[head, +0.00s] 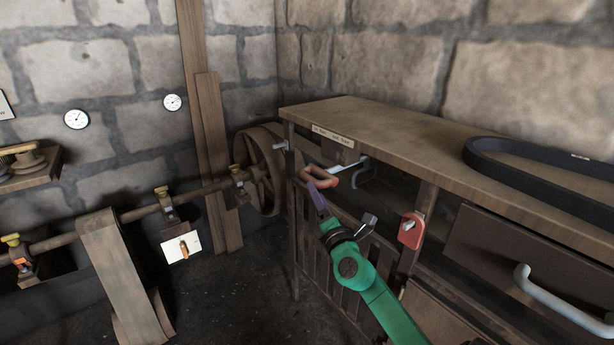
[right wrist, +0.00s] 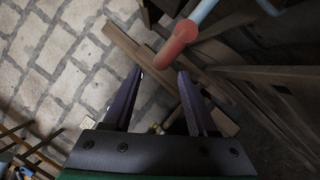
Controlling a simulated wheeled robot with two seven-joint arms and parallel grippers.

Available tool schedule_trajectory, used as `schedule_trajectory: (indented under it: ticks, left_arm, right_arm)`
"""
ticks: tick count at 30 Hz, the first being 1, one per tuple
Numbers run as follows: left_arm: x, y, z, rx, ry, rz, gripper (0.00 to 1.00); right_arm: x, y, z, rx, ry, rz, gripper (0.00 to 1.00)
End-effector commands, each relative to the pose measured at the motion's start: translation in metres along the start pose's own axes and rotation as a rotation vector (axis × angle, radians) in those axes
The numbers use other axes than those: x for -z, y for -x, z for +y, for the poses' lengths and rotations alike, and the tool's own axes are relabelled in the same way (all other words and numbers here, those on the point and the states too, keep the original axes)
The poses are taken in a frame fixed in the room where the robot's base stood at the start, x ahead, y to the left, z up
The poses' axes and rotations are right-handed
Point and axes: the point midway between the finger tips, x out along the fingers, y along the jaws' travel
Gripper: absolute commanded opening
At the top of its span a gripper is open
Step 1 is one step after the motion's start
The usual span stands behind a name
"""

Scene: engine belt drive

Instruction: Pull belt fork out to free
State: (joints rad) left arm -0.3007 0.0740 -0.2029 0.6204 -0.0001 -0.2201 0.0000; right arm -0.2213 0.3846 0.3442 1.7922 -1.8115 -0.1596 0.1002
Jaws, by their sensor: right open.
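What looks like the belt fork's handle, an orange-red curved grip (head: 320,180), shows in the head view in front of the bench's left part. It is on a pale rod (head: 347,168) that runs back toward the bench. In the right wrist view, the red handle (right wrist: 178,42) reaches down from the top toward the gap between the open fingers (right wrist: 159,85). Nothing is between the fingertips. The fork's far end cannot be made out clearly. My left gripper is out of view.
A wooden pulley wheel (head: 262,170) on a line shaft (head: 135,212) stands left of the bench (head: 400,125). A black belt (head: 520,170) lies on the bench top. A red tag-like part (head: 411,231) hangs on the bench front. A drawer with a grey handle (head: 560,300) is at the right.

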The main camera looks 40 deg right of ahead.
Motion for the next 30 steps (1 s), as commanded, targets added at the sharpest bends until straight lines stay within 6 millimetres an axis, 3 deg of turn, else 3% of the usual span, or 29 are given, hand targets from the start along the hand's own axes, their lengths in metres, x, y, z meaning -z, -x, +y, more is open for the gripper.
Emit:
schedule_trajectory:
  ticks: [3,7,11,18,21,23,30]
  left_arm:
    - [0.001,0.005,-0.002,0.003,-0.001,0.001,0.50]
    - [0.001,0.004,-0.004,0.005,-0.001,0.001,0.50]
    - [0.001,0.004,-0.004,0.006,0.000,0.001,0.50]
    - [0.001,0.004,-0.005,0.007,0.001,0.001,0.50]
    - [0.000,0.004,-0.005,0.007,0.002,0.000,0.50]
    - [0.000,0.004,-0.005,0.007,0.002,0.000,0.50]
    - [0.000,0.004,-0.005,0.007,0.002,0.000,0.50]
  right_arm:
    - [-0.001,-0.033,0.002,-0.002,0.000,-0.001,0.58]
    - [0.000,-0.057,0.000,0.000,0.000,0.000,0.58]
    - [0.001,-0.068,-0.001,0.001,0.000,0.001,0.58]
    - [0.001,-0.069,-0.001,0.002,-0.001,0.002,0.58]
    - [0.001,-0.069,-0.001,0.002,-0.001,0.002,0.20]
    - [0.001,-0.069,-0.001,0.002,-0.001,0.001,0.00]
    - [0.001,-0.069,-0.001,0.002,-0.002,0.001,0.00]
